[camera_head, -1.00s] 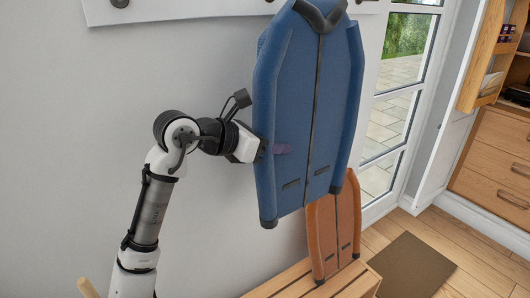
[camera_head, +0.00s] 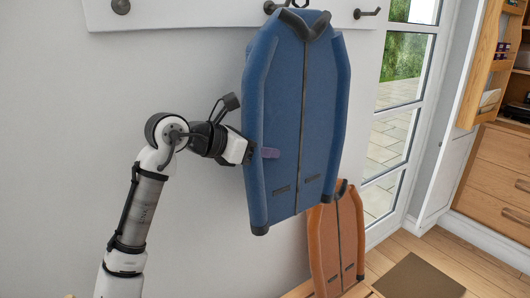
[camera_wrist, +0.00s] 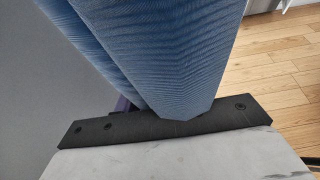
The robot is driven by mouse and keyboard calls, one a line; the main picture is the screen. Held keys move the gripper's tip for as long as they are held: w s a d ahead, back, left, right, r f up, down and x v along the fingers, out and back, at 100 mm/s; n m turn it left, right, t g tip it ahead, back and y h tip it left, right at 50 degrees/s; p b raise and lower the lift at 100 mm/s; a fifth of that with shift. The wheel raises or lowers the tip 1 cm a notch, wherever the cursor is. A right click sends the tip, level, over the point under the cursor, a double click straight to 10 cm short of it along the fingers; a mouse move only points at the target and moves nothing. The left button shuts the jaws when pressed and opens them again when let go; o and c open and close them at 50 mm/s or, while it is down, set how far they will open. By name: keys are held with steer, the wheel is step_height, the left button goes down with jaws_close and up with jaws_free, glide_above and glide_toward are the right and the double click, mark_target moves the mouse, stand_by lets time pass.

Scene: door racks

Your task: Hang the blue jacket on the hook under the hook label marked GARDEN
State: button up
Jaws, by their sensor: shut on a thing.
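The blue jacket (camera_head: 300,120) hangs upright in the head view, in front of the wall and the white hook rail (camera_head: 200,15). Its dark collar and a dark loop (camera_head: 300,3) are at the top edge of the picture. My gripper (camera_head: 256,153) is shut on the jacket's left side at mid-height; a short purple strip shows on the cloth there. The blue cloth (camera_wrist: 165,50) fills the middle of the wrist view, hiding the fingertips. Dark hooks show at the left (camera_head: 120,6), beside the collar (camera_head: 270,6) and at the right (camera_head: 367,13). No hook label is in view.
An orange jacket (camera_head: 336,240) stands below and behind the blue one, at a wooden bench (camera_head: 300,291). A glazed door (camera_head: 395,120), a brown mat (camera_head: 419,277) and wooden cabinets (camera_head: 495,170) are at the right. The wall left of my arm is clear.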

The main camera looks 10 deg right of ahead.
steer(key=w+a+f, duration=0.1)
steer(key=w+a, duration=0.1)
steer(key=w, duration=0.4)
steer(key=shift+w+a+f+p, duration=0.15)
steer(key=shift+f+p, duration=0.25)
stand_by(0.4)
steer(key=shift+f, duration=0.1)
stand_by(0.5)
steer(key=o, duration=1.4)
steer(key=shift+c, duration=0.2)
steer(key=shift+f, duration=0.1)
